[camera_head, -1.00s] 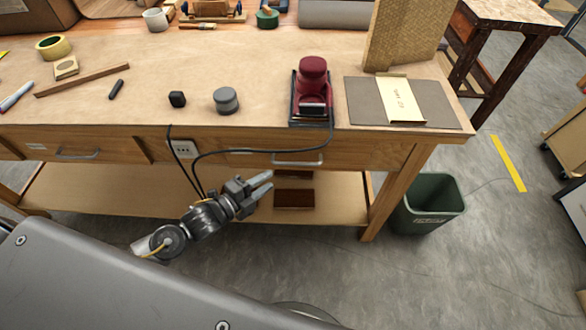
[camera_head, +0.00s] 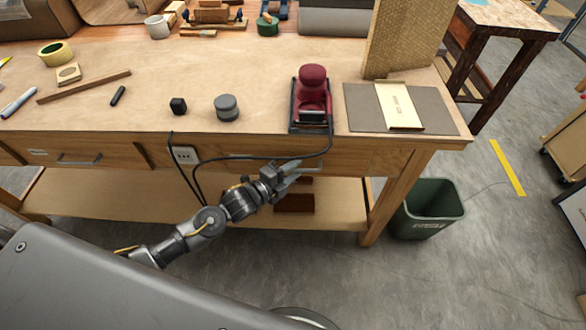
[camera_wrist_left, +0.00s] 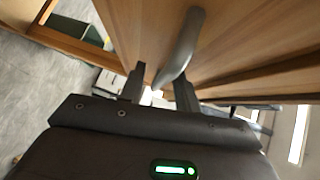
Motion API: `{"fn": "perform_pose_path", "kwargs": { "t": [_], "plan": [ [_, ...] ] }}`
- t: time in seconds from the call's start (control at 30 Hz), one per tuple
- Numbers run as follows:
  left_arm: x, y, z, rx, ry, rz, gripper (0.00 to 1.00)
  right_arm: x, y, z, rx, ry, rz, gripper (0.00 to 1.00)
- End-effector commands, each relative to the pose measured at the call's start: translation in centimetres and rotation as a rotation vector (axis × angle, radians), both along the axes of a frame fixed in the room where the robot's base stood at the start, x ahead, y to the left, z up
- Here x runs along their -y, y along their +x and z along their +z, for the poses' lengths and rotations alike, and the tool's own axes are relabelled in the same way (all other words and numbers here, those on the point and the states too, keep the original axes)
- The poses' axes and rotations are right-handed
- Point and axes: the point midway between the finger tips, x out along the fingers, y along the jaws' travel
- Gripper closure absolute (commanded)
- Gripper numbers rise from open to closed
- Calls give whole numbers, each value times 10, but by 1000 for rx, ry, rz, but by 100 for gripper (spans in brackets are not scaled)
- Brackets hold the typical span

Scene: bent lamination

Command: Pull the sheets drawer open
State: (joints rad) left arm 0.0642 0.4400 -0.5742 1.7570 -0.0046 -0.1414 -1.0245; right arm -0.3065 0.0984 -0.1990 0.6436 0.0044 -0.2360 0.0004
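The workbench has a wooden drawer front (camera_head: 345,159) on the right, flush with the bench and closed. Its grey bar handle (camera_wrist_left: 186,45) shows in the left wrist view. A second drawer (camera_head: 110,157) with its own handle is at the left, also closed. I cannot read which label says sheets. My left gripper (camera_head: 292,170) is at the right drawer's handle and covers most of it in the head view. In the left wrist view its two fingers (camera_wrist_left: 160,92) are apart, with the handle's near end between them; I see no clear grip. My right gripper is not in view.
Black cables (camera_head: 240,158) hang over the drawer front to a socket (camera_head: 185,155). A red sander (camera_head: 312,98) stands on the benchtop above the drawer. A lower shelf (camera_head: 110,200) runs below. A green bin (camera_head: 428,208) stands on the floor at the right.

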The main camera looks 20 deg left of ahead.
Motion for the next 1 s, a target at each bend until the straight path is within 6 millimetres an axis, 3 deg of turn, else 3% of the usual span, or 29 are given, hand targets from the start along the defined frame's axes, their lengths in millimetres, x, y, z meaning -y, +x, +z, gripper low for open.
{"fn": "perform_pose_path", "kwargs": {
  "t": [0.3,0.57,0.8,1.0],
  "plan": [
    [2,3,0,0,0,-1,68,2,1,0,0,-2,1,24],
    [2,2,0,0,0,0,100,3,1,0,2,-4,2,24],
    [-3,2,0,0,2,1,100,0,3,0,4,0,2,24],
    [7,-2,0,-1,-1,-8,100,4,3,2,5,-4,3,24]
  ]
}}
